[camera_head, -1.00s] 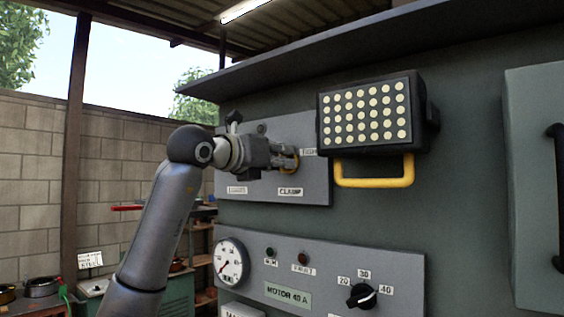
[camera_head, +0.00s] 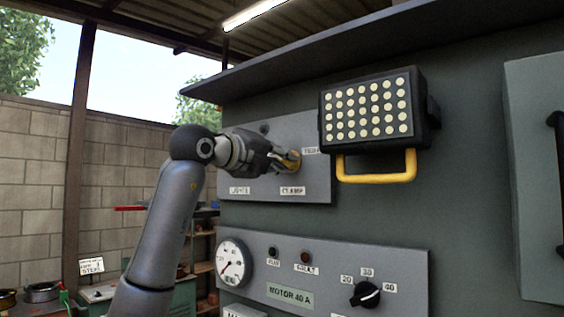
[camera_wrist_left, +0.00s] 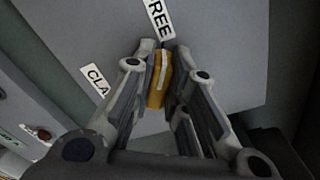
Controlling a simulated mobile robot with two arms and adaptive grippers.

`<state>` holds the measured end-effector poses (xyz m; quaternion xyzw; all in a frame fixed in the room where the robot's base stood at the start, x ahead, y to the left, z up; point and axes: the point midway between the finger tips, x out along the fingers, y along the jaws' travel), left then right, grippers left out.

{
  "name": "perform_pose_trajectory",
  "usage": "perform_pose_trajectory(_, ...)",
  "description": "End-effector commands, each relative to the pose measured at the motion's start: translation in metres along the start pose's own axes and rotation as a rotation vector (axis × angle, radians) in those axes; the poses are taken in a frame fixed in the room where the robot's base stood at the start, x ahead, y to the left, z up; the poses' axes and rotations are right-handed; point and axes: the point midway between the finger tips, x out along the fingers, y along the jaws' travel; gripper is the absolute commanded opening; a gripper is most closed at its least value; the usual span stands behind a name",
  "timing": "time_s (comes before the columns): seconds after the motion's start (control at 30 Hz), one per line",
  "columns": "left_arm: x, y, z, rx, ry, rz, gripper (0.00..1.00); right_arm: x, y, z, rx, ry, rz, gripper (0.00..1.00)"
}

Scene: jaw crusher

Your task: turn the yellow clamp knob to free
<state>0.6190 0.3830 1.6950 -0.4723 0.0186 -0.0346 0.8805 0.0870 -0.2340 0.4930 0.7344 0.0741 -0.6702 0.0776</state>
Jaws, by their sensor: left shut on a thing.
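The yellow clamp knob (camera_head: 292,160) is on the upper grey panel (camera_head: 316,185), above the CLAMP label. My left gripper (camera_head: 285,162) reaches it from the left and is shut on it. In the left wrist view the knob (camera_wrist_left: 160,80) sits between the two fingers of the gripper (camera_wrist_left: 166,75), with a pale pointer line along it. The line points towards the FREE label (camera_wrist_left: 159,18), which is just beyond the fingertips. The gripper hides part of the knob in the head view. My right gripper is not in view.
A work lamp (camera_head: 366,112) with a yellow handle (camera_head: 376,178) sticks out just right of the panel. Below is a motor panel with a gauge (camera_head: 232,262) and a black dial (camera_head: 365,294). A metal canopy (camera_head: 330,50) overhangs above.

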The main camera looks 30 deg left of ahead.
Motion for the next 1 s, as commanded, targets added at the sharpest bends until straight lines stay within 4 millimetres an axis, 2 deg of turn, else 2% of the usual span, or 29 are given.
perform_pose_trajectory(0.23, 0.0007, 0.0026, -0.0012, -0.066, 0.003, 0.006, 0.00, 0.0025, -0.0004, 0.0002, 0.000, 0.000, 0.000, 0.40)
perform_pose_trajectory(0.7, 0.0008, 0.0027, -0.0011, -0.080, 0.003, 0.006, 0.00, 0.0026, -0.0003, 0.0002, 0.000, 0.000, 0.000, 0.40)
perform_pose_trajectory(0.73, 0.0008, 0.0027, -0.0011, -0.080, 0.003, 0.006, 0.15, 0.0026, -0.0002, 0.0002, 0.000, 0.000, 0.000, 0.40)
perform_pose_trajectory(0.8, 0.0008, 0.0026, -0.0011, -0.079, 0.003, 0.006, 0.24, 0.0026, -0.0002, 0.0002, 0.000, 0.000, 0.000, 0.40)
perform_pose_trajectory(0.9, 0.0006, 0.0022, -0.0008, -0.079, 0.002, 0.004, 0.36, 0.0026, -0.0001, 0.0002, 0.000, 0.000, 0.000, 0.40)
perform_pose_trajectory(1.0, 0.0004, 0.0017, -0.0005, -0.078, 0.001, 0.003, 0.36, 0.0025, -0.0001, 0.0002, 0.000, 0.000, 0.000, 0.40)
